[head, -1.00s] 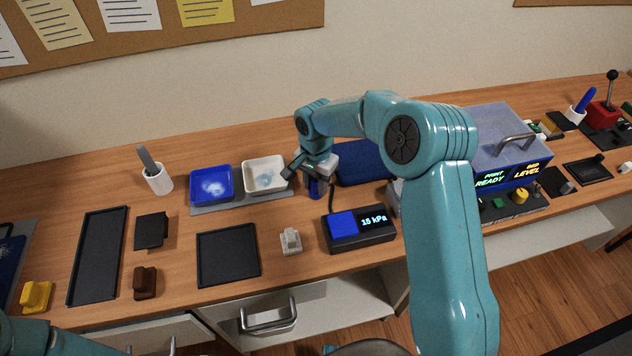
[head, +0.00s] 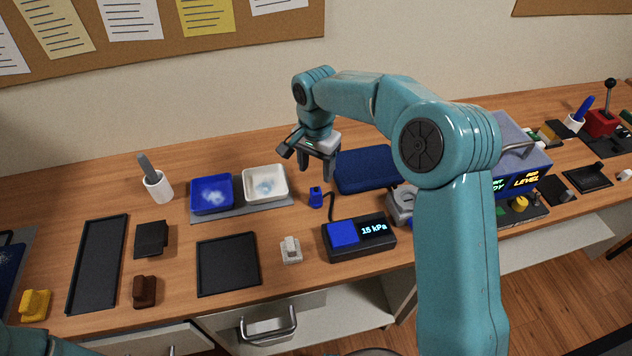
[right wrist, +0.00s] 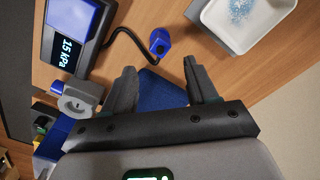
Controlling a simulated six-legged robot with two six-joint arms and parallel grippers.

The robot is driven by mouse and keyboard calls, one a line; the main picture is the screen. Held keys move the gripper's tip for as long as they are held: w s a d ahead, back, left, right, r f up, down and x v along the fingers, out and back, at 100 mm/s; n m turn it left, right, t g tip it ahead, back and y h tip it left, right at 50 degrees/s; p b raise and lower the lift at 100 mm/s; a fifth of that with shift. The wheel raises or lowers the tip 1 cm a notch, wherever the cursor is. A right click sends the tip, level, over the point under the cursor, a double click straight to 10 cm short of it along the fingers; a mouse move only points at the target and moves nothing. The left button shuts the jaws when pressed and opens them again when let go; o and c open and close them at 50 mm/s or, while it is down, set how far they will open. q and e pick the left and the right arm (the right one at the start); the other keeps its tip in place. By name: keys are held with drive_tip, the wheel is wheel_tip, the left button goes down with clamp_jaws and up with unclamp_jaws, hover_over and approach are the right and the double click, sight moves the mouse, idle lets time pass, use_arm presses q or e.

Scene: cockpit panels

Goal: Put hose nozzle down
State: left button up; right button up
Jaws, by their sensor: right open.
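The hose nozzle (head: 316,197) is a small blue piece standing on the wooden desk. A dark hose (head: 331,204) runs from it towards the black pressure box (head: 359,236) that reads 15 kPa. My right gripper (head: 317,173) is open and empty above and behind the nozzle, apart from it. In the right wrist view the nozzle (right wrist: 160,42) lies beyond the spread fingertips (right wrist: 160,70), with nothing between them. My left gripper is out of view.
A blue tray (head: 230,184) and a white tray (head: 245,176) sit on a grey mat left of the nozzle. A dark blue pad (head: 365,170) lies to its right. A pale grey block (head: 290,249) and an empty black tray (head: 228,265) are nearer the front edge.

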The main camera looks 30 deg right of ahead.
wheel_tip(320, 180, up, 3)
drive_tip(key=shift+r, duration=0.1)
idle(0.5)
